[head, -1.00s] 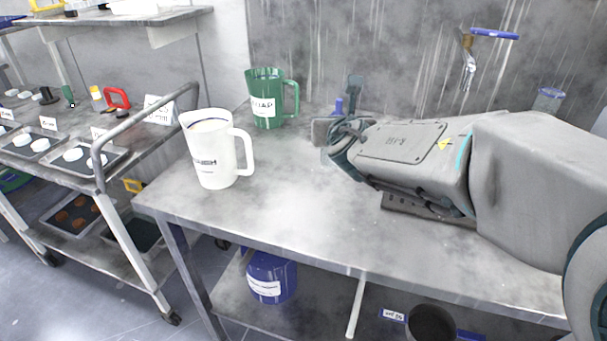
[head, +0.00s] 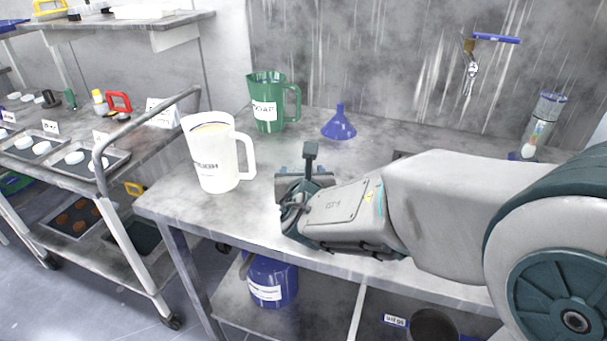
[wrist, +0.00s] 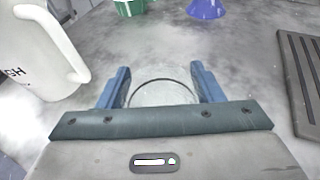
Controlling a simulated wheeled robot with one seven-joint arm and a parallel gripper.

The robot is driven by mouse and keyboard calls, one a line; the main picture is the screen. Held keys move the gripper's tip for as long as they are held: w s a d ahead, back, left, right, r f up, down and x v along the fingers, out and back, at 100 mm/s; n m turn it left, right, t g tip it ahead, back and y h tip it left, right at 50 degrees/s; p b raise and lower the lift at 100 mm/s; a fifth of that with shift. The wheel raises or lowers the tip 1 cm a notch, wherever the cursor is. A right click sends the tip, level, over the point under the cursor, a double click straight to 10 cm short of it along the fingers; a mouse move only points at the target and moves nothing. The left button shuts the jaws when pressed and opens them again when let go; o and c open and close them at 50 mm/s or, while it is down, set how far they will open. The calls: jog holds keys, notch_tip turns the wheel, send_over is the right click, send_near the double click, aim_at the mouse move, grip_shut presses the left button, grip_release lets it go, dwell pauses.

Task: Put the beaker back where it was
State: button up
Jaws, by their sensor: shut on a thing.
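The beaker (wrist: 162,94) shows in the wrist view as a clear round rim and wall between my two blue fingers. My gripper (wrist: 160,74) is shut on it. In the head view my gripper (head: 298,183) is over the front middle of the steel table (head: 190,213), right of the white pitcher. The beaker is not clearly seen there, hidden by my gripper. I cannot tell whether its base touches the table.
A white pitcher (head: 212,165) stands close left, its handle toward my gripper. A green pitcher (head: 266,112) and a blue funnel (head: 338,126) stand behind. A clear cylinder (head: 541,125) is at the back right. A dark slotted plate (wrist: 301,75) lies right. Table between is clear.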

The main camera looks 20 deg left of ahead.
jog(key=shift+f, duration=0.15)
jog(key=o, duration=1.1)
jog(key=shift+c, duration=0.2)
jog(key=shift+r, duration=0.25)
jog(key=p+v, duration=0.1)
jog(key=v, duration=1.1)
jog(key=shift+p, duration=0.35)
jog(key=shift+f, duration=0.1)
